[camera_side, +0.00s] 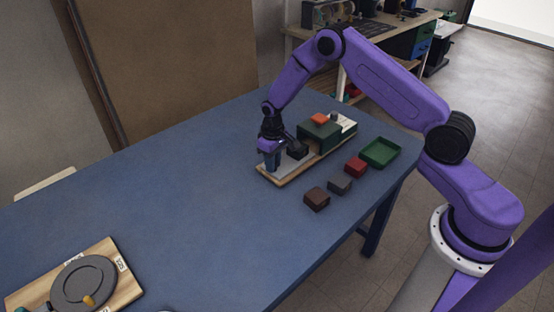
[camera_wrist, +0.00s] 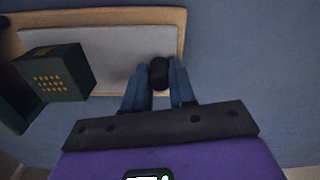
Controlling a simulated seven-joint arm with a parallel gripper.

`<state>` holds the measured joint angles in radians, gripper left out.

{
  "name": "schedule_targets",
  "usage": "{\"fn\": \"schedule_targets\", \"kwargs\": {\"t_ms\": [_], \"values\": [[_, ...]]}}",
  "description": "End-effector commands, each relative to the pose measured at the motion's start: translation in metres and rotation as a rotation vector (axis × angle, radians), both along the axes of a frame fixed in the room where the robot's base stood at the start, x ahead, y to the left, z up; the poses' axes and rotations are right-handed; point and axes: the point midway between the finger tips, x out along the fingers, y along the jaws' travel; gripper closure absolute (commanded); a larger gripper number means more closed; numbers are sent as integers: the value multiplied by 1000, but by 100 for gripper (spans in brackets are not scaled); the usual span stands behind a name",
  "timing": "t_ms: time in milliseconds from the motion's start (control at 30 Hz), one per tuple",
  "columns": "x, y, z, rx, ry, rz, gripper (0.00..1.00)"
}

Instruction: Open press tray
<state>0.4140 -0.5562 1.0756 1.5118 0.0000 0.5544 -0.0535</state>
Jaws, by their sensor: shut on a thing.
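The press (camera_side: 320,134) is a dark green housing on a wooden base, with an orange piece on top. Its grey tray plate (camera_side: 286,169) lies out in front of the housing and also shows in the wrist view (camera_wrist: 110,48). A dark block with yellow dots (camera_wrist: 52,74) sits at the plate's left in the wrist view. A black upright knob (camera_wrist: 159,73) stands at the plate's right end. My gripper (camera_wrist: 158,88) has its blue fingers shut on this knob. In the side view my gripper (camera_side: 271,161) points down at the base's near-left end and hides the knob.
A brown block (camera_side: 316,199), a grey block (camera_side: 341,185) and a red block (camera_side: 355,167) lie in a row beside the press. A green open tray (camera_side: 380,153) is at their right. A wooden board with a grey disc (camera_side: 84,284) lies front left. The blue table between is clear.

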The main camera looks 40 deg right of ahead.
Motion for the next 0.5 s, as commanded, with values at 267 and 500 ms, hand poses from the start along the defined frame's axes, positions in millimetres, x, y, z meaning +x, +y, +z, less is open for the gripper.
{"fn": "schedule_targets", "kwargs": {"t_ms": [267, 500], "values": [[0, 0, 0, 0, -1, 0, 49], [0, -1, 1, 0, -1, 0, 49]]}}
